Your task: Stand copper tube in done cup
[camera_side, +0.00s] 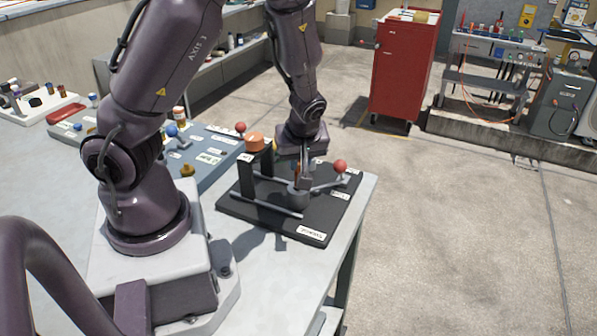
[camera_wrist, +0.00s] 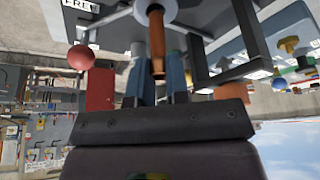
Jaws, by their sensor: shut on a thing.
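My gripper (camera_wrist: 158,83) points down over the black fixture board in the side view, where its fingers (camera_side: 304,178) are near a grey round holder (camera_side: 298,196). It is shut on the copper tube (camera_wrist: 156,40), which runs between the fingers in the wrist view. The tube's far end reaches the grey holder (camera_wrist: 130,17); I cannot tell whether it is inside it or just in front. In the side view a small part of the tube (camera_side: 297,171) shows beside the fingers. I cannot make out a cup marked done.
A label reading FREE (camera_wrist: 80,5) lies near. A blue-grey panel (camera_side: 205,160) with small parts is left.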

